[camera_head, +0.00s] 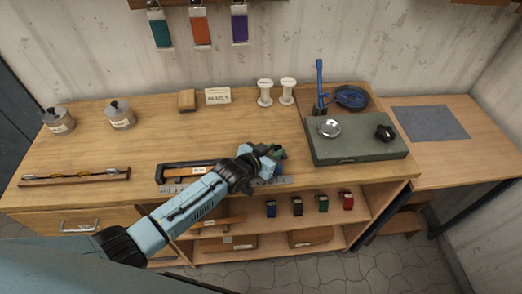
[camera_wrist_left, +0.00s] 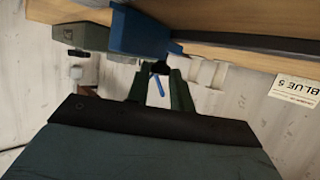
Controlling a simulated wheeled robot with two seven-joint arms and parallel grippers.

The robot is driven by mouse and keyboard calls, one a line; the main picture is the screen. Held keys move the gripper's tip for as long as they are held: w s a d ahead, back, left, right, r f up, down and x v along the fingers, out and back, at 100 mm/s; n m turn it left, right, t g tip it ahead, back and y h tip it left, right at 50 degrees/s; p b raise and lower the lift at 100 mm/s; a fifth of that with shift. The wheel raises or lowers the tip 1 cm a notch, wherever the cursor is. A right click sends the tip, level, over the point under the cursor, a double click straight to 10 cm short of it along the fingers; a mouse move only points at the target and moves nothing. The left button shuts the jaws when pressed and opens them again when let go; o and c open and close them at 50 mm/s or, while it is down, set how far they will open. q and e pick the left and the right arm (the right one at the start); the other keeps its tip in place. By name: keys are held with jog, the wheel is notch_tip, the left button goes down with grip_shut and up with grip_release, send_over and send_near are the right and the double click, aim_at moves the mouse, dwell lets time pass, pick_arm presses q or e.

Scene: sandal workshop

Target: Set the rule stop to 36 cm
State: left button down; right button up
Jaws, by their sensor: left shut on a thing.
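A grey steel rule (camera_head: 283,181) lies along the front edge of the bench. My left gripper (camera_head: 264,153) is over its right part, and the arm hides some of the rule. In the left wrist view the fingers of my left gripper (camera_wrist_left: 158,72) close on a blue block (camera_wrist_left: 140,34), which appears to be the rule stop. In the head view the gripper mostly hides this block. The rule's numbers are too small to read, so I cannot tell the stop's setting. My right gripper is not in view.
A green box (camera_head: 355,148) with a round metal item and a black knob stands right of the gripper. White spools (camera_head: 265,92) and a label card (camera_head: 217,96) stand behind. A wooden rack (camera_head: 75,177) lies at left. The bench centre is clear.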

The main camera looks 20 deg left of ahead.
pick_arm(q)
jog(key=shift+w+d, duration=0.2)
jog(key=shift+d, duration=0.3)
jog(key=shift+w+d, duration=0.15)
jog(key=shift+d, duration=0.45)
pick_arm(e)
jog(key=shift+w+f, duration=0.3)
pick_arm(q)
jog(key=c, duration=1.5)
grip_release()
jog(key=shift+c, duration=0.2)
jog(key=shift+o, duration=1.4)
jog(key=shift+w+d, duration=0.1)
jog(key=shift+d, duration=0.05)
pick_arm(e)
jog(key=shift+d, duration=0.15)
